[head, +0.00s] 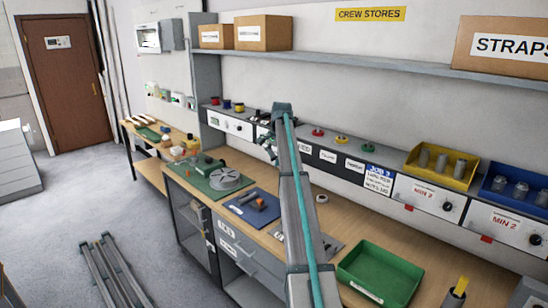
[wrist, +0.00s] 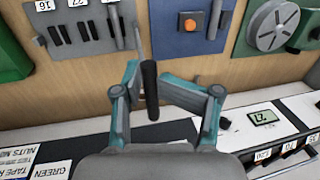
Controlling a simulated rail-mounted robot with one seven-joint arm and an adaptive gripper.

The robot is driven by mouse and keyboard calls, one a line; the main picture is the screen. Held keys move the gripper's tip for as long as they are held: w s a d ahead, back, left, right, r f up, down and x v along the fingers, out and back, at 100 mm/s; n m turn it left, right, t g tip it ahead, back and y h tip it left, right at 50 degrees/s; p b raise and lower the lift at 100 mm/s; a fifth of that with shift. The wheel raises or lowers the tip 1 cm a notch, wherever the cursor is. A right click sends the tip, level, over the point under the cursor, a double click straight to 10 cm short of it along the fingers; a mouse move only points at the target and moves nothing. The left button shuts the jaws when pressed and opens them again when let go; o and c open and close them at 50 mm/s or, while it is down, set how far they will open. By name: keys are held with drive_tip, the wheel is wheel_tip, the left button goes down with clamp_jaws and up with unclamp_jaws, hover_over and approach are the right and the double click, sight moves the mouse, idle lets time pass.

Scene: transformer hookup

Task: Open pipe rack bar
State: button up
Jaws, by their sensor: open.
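I cannot clearly pick out a pipe rack bar in either view. A set of long grey metal rails (head: 112,275) lies low at the lower left of the head view. I cannot tell whether it belongs to the rack. My gripper (wrist: 149,76) has its two teal and grey fingers spread apart. In the head view my gripper (head: 268,145) is small and dark, above the back of the workbench. A black handle (wrist: 151,92) shows between the fingertips in the wrist view. The fingers are not closed on it, and its distance from them is unclear.
The wooden workbench (head: 265,180) carries a green mat (head: 200,182), a blue mat (head: 238,216) and a green tray (head: 380,272). A shelf (head: 350,66) with boxes runs above it. Yellow and blue bins (head: 440,172) stand at the right. Grey floor (head: 75,205) is open at the left.

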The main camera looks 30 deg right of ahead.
drive_tip(key=shift+d+r, duration=0.2)
drive_tip(key=shift+r, duration=0.1)
wheel_tip(320, 180, up, 12)
drive_tip(key=s, duration=0.2)
drive_tip(key=shift+d+f, duration=0.2)
drive_tip(key=shift+s, duration=0.1)
idle(0.3)
